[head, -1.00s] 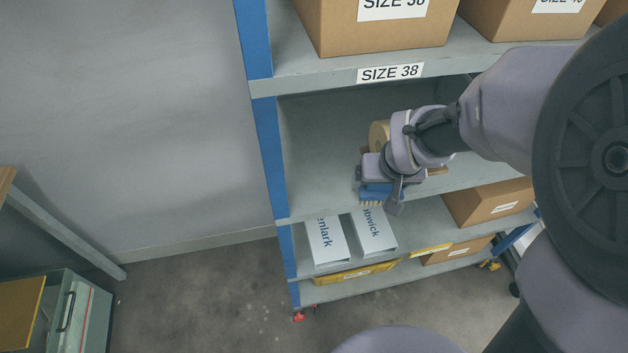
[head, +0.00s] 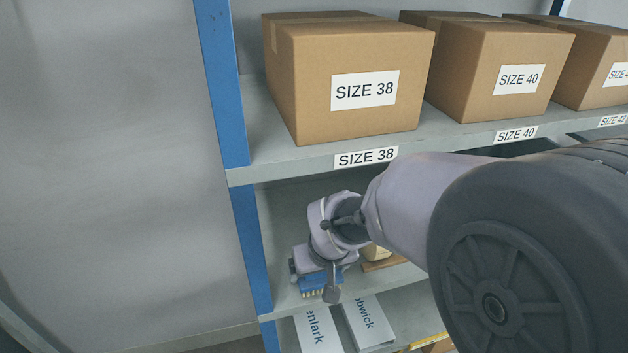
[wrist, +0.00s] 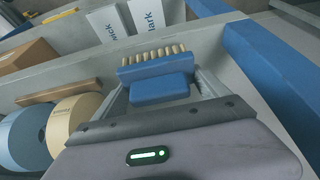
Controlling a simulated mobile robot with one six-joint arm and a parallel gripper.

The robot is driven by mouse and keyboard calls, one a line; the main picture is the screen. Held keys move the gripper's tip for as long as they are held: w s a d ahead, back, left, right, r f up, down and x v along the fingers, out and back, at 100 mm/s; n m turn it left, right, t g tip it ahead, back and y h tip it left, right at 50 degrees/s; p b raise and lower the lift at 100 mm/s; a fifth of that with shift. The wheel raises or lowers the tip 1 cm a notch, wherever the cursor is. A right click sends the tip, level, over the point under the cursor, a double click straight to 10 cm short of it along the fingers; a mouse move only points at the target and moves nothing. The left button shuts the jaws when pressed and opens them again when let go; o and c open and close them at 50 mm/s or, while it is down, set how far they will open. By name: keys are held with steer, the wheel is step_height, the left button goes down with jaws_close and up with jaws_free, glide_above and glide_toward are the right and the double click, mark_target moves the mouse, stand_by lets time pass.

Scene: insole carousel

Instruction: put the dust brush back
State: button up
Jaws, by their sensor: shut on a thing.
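The dust brush (head: 314,286) has a blue body and pale bristles. My gripper (head: 320,280) is shut on it, at the left end of the middle shelf (head: 285,298) in the head view. In the wrist view the brush (wrist: 158,78) sits between the fingers of my gripper (wrist: 162,92), with its bristles facing away from my wrist. The shelf surface (wrist: 215,58) lies around it. Whether the brush touches the shelf cannot be told. My arm hides much of this shelf in the head view.
A blue upright (head: 245,240) stands just left of my gripper; it is close on the right in the wrist view (wrist: 275,70). Tape rolls (wrist: 70,118) lie beside the brush. Cartons (head: 350,80) fill the shelf above. White boxes (head: 318,330) stand below.

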steer(key=w, duration=0.2)
steer(key=w+a, duration=0.1)
steer(key=w, duration=0.1)
steer(key=shift+w+a+f+b, duration=0.1)
steer(key=shift+w+a+b, duration=0.05)
steer(key=shift+w+b, duration=0.15)
steer(key=shift+f+b, duration=0.55)
steer(key=shift+f, duration=0.15)
steer(key=shift+s, duration=0.15)
steer(key=shift+f, duration=0.2)
steer(key=o, duration=1.2)
steer(key=shift+c, duration=0.2)
steer(key=shift+r, duration=0.15)
